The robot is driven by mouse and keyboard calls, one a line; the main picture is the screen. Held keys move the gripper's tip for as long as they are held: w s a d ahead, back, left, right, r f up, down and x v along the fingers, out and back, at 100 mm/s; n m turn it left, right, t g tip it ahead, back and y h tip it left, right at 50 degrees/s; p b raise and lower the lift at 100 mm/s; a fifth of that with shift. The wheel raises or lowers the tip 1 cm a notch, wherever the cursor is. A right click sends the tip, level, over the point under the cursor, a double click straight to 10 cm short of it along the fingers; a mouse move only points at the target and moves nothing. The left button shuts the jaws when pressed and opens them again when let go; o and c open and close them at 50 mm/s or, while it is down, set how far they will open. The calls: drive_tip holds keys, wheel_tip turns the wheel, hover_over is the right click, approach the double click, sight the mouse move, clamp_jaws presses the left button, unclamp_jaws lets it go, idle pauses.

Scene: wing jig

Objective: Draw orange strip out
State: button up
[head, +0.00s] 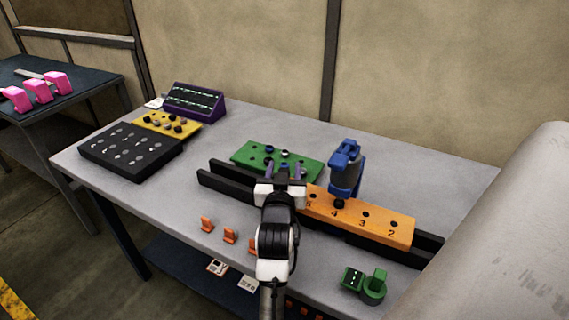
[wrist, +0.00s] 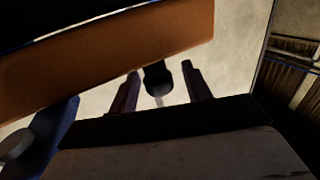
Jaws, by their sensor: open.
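The orange strip (head: 385,227) lies in a black rail (head: 228,182) in the head view, with numbered holes 2, 3 and 4 readable along its top. Its left end is hidden behind my arm. In the wrist view the orange strip (wrist: 110,55) crosses the upper left. My gripper (head: 284,171) is at the strip's left end in the head view. In the wrist view my gripper (wrist: 160,76) is open, its two fingers apart with a dark peg-like part (wrist: 157,78) showing between them. I cannot tell whether the fingers touch anything.
A blue and grey tool (head: 345,168) stands at the strip's far side. A green plate (head: 250,153) lies behind the rail. Small orange pieces (head: 207,225) and a green block (head: 364,284) lie in front. A black tray (head: 130,152) is far left. The table's left front is mostly clear.

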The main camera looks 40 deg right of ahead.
drive_tip(key=shift+w+d, duration=0.5)
clamp_jaws()
